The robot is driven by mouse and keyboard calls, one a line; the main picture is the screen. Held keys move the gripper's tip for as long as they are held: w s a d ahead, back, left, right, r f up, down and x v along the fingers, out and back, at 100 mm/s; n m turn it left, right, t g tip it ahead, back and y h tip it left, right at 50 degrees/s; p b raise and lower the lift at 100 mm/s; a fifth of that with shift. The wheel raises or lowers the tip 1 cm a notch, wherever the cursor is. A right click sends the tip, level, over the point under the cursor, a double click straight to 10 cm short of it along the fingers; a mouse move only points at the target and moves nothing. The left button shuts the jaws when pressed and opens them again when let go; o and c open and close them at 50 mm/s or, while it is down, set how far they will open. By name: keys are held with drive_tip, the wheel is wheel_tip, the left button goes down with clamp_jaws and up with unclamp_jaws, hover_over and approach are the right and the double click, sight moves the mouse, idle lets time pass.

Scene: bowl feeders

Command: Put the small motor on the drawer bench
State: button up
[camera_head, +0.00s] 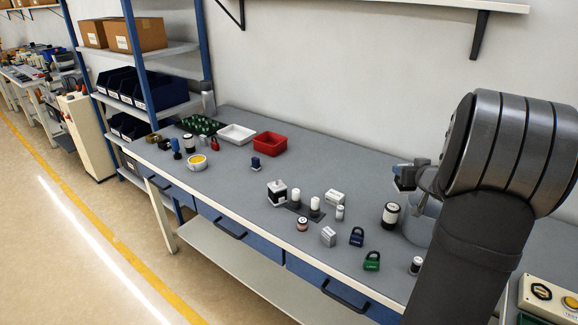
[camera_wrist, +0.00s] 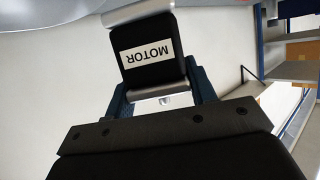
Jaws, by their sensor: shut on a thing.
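The small motor (camera_wrist: 148,52), a black block with silver ends and a white label reading MOTOR, sits between the blue fingers of my gripper (camera_wrist: 160,84) in the wrist view. My gripper is shut on it. In the head view my gripper (camera_head: 404,178) is in front of the wall at the bench's right part, partly hidden by my arm; the motor is hard to make out there. The drawer bench (camera_head: 228,172) has a grey top and blue drawers. My gripper appears raised over its top; the exact height is unclear.
A red tray (camera_head: 270,145), a white tray (camera_head: 237,134) and a green board (camera_head: 200,125) stand toward the bench's back left. A blue padlock (camera_head: 356,237), a green padlock (camera_head: 372,261) and several small parts occupy the middle and front. Clear top lies behind them along the wall.

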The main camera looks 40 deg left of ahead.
drive_tip(key=s+a+n+g+y, duration=0.15)
drive_tip(key=s+a, duration=0.25)
drive_tip(key=a, duration=1)
drive_tip(key=s+a+f+n+g+y, duration=0.15)
drive_tip(key=s+a, duration=0.25)
drive_tip(key=a, duration=1.1)
drive_tip(key=s+a+r+n+g+y, duration=0.1)
drive_tip(key=s+a+n+g, duration=0.3)
drive_tip(key=a, duration=1)
drive_tip(key=shift+m+t, duration=0.6)
drive_tip(key=shift+t, duration=0.3)
drive_tip(key=shift+s+a+f, duration=0.9)
drive_tip(key=shift+a+f, duration=0.9)
drive_tip(key=shift+f, duration=0.8)
drive_tip(key=shift+s+a+f, duration=0.85)
drive_tip(key=shift+a+f, duration=1)
drive_tip(key=shift+f, duration=0.75)
drive_tip(key=shift+s+a+f, duration=0.9)
drive_tip(key=shift+a+f, duration=0.9)
drive_tip(key=shift+f, duration=0.8)
drive_tip(key=shift+f, duration=0.15)
drive_tip(key=o, duration=1.5)
drive_tip(key=shift+f, duration=0.1)
